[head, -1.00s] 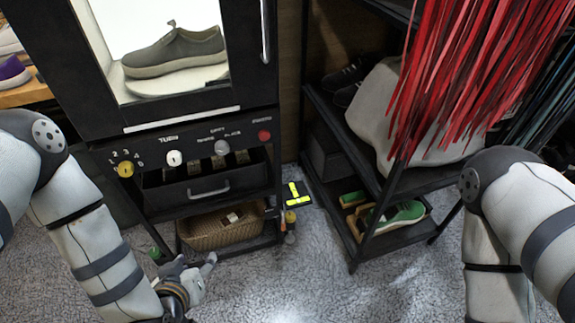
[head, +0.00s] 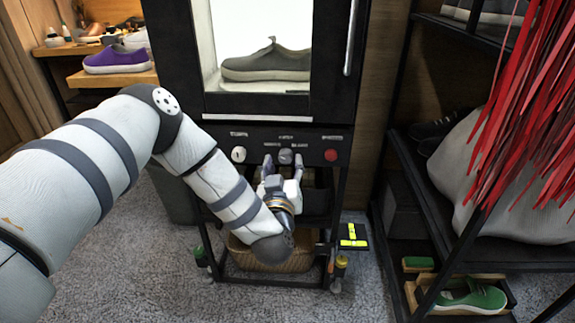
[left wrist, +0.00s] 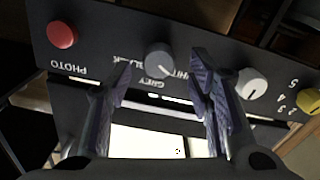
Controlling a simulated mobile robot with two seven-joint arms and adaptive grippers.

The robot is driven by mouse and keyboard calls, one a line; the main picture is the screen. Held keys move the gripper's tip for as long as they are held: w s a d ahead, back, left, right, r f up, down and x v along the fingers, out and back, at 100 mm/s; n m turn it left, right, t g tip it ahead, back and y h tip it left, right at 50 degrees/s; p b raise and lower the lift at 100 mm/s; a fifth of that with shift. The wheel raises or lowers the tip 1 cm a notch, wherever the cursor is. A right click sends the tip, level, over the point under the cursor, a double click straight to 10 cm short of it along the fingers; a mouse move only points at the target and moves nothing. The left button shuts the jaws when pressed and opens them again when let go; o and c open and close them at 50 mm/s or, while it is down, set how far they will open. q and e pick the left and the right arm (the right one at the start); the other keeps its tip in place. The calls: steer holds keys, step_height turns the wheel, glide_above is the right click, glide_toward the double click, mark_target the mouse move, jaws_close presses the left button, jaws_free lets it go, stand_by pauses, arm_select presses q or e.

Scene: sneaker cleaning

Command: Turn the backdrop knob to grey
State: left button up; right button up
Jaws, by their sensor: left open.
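The backdrop knob (head: 286,156) is a small grey round knob on the black control panel below the lit booth. It also shows in the left wrist view (left wrist: 160,62), where labels for black, grey and white sit around it, upside down. I cannot tell for sure which label it points at. My left gripper (head: 283,161) is open and in front of the panel at this knob. In the left wrist view its two fingers (left wrist: 160,78) stand either side of the knob, apart from it. My right gripper is not in view.
A white turn knob (head: 238,154) is left of the backdrop knob, and a red photo button (head: 330,155) is right of it. The booth (head: 260,104) holds a grey shoe (head: 268,66). A shelf with red strips stands right.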

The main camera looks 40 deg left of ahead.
mark_target(286, 156)
arm_select(q)
steer(key=shift+x, duration=1.45)
jaws_close()
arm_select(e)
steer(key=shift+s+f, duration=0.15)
arm_select(q)
steer(key=m+p, duration=0.2)
steer(key=shift+d+r+m, duration=0.1)
steer(key=shift+r+m, duration=0.15)
steer(key=shift+m, duration=0.15)
steer(key=m+p, duration=0.2)
steer(key=shift+m, duration=0.4)
steer(key=m+p, duration=0.1)
steer(key=m, duration=0.2)
steer(key=shift+f, duration=0.2)
steer(key=shift+f+m, duration=0.1)
steer(key=shift+m, duration=1.5)
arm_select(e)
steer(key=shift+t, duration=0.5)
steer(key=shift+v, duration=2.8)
arm_select(q)
steer(key=shift+p, duration=0.3)
